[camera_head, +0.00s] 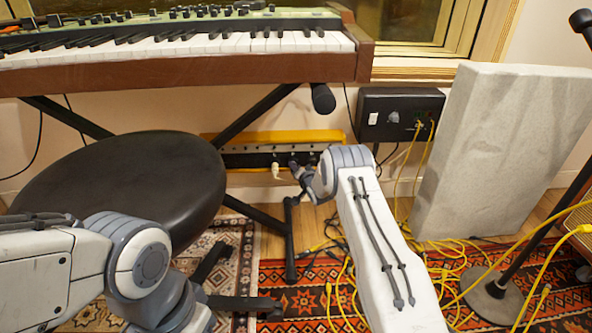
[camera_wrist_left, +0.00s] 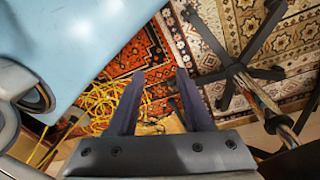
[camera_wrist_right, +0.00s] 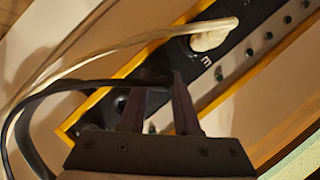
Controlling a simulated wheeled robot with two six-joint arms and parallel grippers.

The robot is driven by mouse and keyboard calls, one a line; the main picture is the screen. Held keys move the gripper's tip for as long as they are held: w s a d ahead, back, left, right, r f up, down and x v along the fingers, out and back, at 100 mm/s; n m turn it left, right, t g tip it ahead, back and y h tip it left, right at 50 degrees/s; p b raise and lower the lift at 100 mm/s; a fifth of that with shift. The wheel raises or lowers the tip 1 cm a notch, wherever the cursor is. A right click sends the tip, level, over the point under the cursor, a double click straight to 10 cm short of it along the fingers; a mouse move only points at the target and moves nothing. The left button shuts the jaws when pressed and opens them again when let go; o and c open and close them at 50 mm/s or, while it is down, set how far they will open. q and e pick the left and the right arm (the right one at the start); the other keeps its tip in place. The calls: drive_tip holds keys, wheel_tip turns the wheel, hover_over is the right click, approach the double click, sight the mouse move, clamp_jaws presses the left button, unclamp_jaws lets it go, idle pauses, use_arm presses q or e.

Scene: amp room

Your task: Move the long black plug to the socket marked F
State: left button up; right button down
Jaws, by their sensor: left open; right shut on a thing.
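My right gripper (camera_head: 296,166) is at the front of a black socket strip (camera_head: 240,160) low on the wall. In the right wrist view my right gripper (camera_wrist_right: 158,82) is shut on a black plug (camera_wrist_right: 154,76), mostly hidden between the fingers; its black cord (camera_wrist_right: 62,87) curves off left. The plug is at the strip (camera_wrist_right: 228,52), but I cannot tell whether it is seated. A letter E shows on the strip; I cannot read an F. A white plug (camera_wrist_right: 212,38) sits in the strip near the E. My left gripper (camera_wrist_left: 160,75) is open and empty above the rug.
A yellow frame (camera_head: 325,135) surrounds the strip. A black stool (camera_head: 140,185) and keyboard stand legs are left of it. A black wall box (camera_head: 398,113), a grey panel (camera_head: 500,150) and yellow cables (camera_head: 450,270) are to the right. The keyboard (camera_head: 180,50) overhangs above.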

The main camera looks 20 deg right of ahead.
drive_tip(key=shift+w, duration=0.25)
idle(0.3)
drive_tip(key=c, duration=0.6)
unclamp_jaws()
drive_tip(key=shift+o, duration=0.2)
drive_tip(key=shift+s, duration=0.1)
